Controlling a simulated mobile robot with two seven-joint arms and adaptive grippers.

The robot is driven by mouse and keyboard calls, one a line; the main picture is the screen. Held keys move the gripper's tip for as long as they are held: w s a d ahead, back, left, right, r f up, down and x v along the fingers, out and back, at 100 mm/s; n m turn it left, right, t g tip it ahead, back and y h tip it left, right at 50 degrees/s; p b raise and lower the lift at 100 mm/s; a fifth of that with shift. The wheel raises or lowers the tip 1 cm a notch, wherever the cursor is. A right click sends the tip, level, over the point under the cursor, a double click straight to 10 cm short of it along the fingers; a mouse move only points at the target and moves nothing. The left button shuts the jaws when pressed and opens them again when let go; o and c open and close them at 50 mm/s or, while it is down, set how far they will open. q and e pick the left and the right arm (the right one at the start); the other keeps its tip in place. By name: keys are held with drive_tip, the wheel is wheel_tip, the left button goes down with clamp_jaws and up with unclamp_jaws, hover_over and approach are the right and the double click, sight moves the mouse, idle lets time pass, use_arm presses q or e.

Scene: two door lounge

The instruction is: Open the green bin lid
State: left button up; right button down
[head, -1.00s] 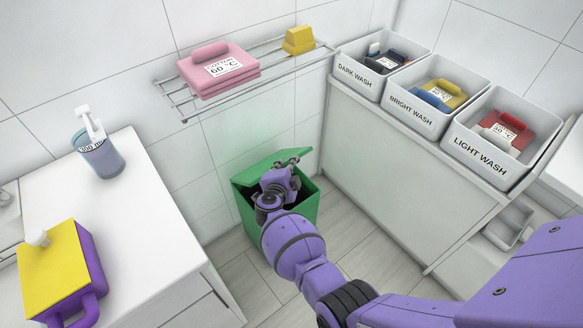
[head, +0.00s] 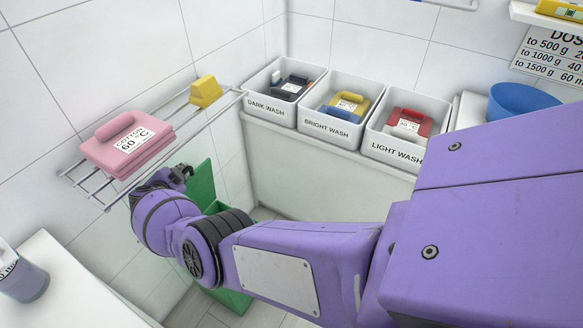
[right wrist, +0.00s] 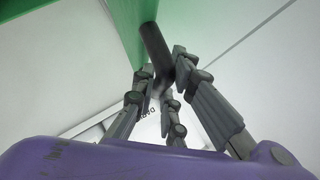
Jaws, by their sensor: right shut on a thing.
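The green bin (head: 234,300) stands on the floor, mostly hidden behind my purple right arm. Its green lid (head: 201,183) is raised steeply, close to upright, next to the tiled wall. In the right wrist view the lid (right wrist: 125,22) fills the top, with a dark round bar handle (right wrist: 154,45) on it. My right gripper (head: 181,173) is at the lid's upper part. In the right wrist view its fingers (right wrist: 163,76) are closed around the handle. My left gripper is not in view.
A wall rack (head: 95,190) with folded pink laundry (head: 127,145) and a yellow block (head: 205,91) is close above my right gripper. Labelled wash boxes (head: 270,108) stand on the ledge at the back. A white counter (head: 65,290) is at lower left.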

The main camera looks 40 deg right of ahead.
drive_tip(key=shift+w+a+r, duration=0.15)
drive_tip(key=shift+w, duration=0.4)
drive_tip(key=shift+r, duration=0.1)
drive_tip(key=c, duration=1.8)
unclamp_jaws()
drive_tip(key=shift+o, duration=0.2)
